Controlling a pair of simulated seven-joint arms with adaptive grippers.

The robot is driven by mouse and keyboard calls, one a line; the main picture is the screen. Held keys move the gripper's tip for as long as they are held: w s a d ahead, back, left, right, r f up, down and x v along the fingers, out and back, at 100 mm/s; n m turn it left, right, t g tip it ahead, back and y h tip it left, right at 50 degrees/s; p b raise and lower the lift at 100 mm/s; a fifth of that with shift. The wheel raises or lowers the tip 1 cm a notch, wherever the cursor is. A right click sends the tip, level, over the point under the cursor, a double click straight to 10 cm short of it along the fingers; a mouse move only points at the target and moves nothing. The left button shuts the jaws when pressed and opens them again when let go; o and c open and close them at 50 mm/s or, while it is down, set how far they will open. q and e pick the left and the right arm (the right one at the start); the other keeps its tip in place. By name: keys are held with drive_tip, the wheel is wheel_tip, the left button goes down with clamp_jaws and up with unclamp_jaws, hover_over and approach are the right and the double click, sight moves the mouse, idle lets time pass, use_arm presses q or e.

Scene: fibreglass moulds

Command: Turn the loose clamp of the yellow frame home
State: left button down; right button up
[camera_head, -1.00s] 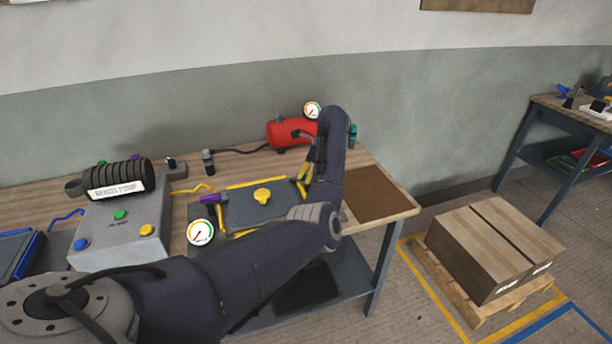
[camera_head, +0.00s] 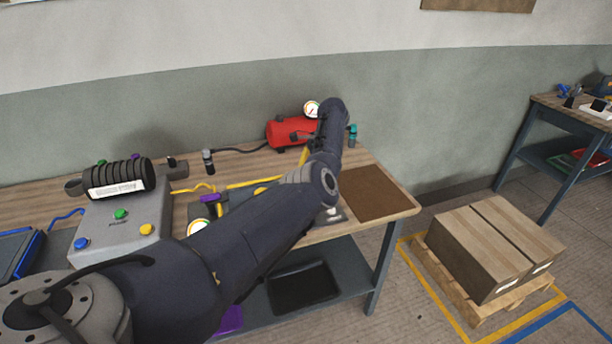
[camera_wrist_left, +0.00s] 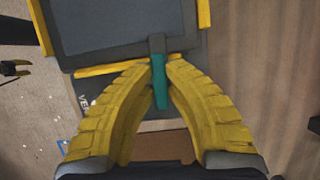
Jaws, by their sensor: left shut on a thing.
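The yellow frame (camera_head: 257,183) lies on the bench in the head view, with a dark plate inside it. My arm hides most of it. A purple clamp handle (camera_head: 208,198) shows at its left end. In the left wrist view the frame's yellow edge (camera_wrist_left: 105,70) runs across the top around the dark plate (camera_wrist_left: 120,22). A clamp lever with a teal grip (camera_wrist_left: 161,95) stands at that edge. My left gripper (camera_wrist_left: 160,62) has its two yellow fingers closed on this lever. My right gripper is not in view.
A grey control box (camera_head: 120,235) with coloured buttons and a black ribbed pump (camera_head: 117,179) stand to the left. A red cylinder (camera_head: 290,132) with a gauge stands behind. A brown mat (camera_head: 378,193) lies on the bench's right end. Boxes (camera_head: 485,245) sit on a pallet.

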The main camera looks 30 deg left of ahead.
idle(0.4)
use_arm(q)
drive_tip(key=c, duration=1.4)
unclamp_jaws()
drive_tip(key=shift+v, duration=3.75)
drive_tip(key=shift+a, duration=0.1)
